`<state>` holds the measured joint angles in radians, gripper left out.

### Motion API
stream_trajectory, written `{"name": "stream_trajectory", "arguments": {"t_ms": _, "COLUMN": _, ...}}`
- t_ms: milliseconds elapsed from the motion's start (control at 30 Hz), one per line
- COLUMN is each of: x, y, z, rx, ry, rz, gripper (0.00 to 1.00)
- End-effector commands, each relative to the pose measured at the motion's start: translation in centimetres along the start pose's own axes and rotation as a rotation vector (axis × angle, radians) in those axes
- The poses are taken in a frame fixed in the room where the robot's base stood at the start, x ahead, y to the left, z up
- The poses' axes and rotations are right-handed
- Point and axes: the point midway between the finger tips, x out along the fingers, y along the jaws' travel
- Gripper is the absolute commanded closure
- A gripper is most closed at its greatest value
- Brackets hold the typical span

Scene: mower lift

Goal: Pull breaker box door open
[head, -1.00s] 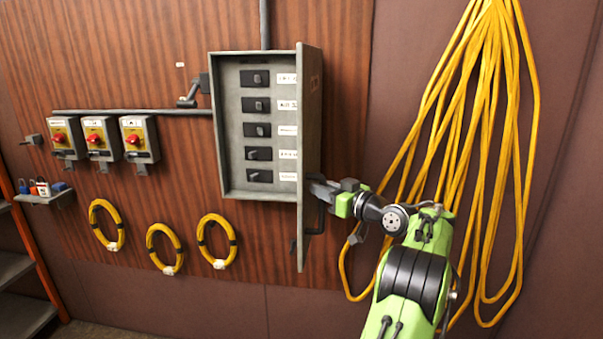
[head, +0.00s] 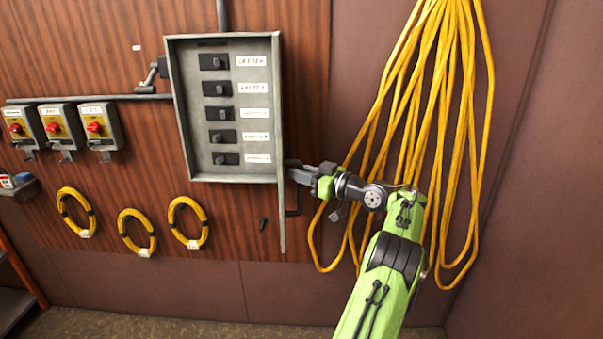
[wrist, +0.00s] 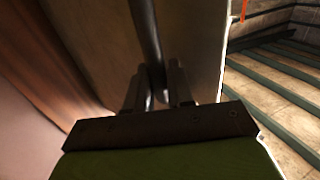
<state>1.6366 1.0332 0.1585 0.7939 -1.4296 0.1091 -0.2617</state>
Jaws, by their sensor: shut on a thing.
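The grey breaker box (head: 179,110) hangs on the wood-panelled wall, with several black breakers and white labels showing inside. Its door (head: 281,225) stands open on the right side, seen nearly edge-on in the head view. My gripper (head: 292,173) is at the door's outer face, on its right, near the box's lower corner. In the wrist view my gripper (wrist: 160,92) is shut on the dark bar handle (wrist: 146,35), with a finger on each side. The door's pale outer face (wrist: 190,40) fills the space behind. Part of the handle is hidden by the fingers.
Switch boxes with red knobs (head: 95,128) are at the left. The wall between door and cable is bare.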

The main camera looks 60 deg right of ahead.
Motion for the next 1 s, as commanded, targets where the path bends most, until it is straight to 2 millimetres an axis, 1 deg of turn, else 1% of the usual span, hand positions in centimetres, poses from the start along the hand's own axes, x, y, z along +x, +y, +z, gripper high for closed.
{"name": "stream_trajectory", "arguments": {"t_ms": 33, "x": 0.2, "y": 0.0, "z": -0.7, "rx": -0.009, "ry": 0.015, "rz": 0.004, "gripper": 0.77}}
{"name": "stream_trajectory", "arguments": {"t_ms": 133, "x": 0.2, "y": 0.0, "z": -0.7, "rx": -0.008, "ry": 0.013, "rz": 0.003, "gripper": 0.61}}
{"name": "stream_trajectory", "arguments": {"t_ms": 167, "x": 0.2, "y": 0.0, "z": -0.6, "rx": -0.008, "ry": 0.012, "rz": 0.003, "gripper": 0.59}}
{"name": "stream_trajectory", "arguments": {"t_ms": 367, "x": 0.1, "y": 0.0, "z": -0.4, "rx": -0.005, "ry": 0.008, "rz": 0.002, "gripper": 0.59}}
{"name": "stream_trajectory", "arguments": {"t_ms": 467, "x": -0.3, "y": 0.1, "z": -0.3, "rx": -0.004, "ry": 0.008, "rz": 0.004, "gripper": 0.59}}
{"name": "stream_trajectory", "arguments": {"t_ms": 567, "x": -1.9, "y": 0.1, "z": -0.1, "rx": -0.003, "ry": 0.009, "rz": 0.006, "gripper": 0.59}}
{"name": "stream_trajectory", "arguments": {"t_ms": 900, "x": -11.4, "y": 0.2, "z": -0.2, "rx": -0.002, "ry": 0.012, "rz": 0.007, "gripper": 0.59}}
{"name": "stream_trajectory", "arguments": {"t_ms": 1000, "x": -13.5, "y": 0.1, "z": -0.3, "rx": -0.003, "ry": 0.011, "rz": 0.005, "gripper": 0.59}}
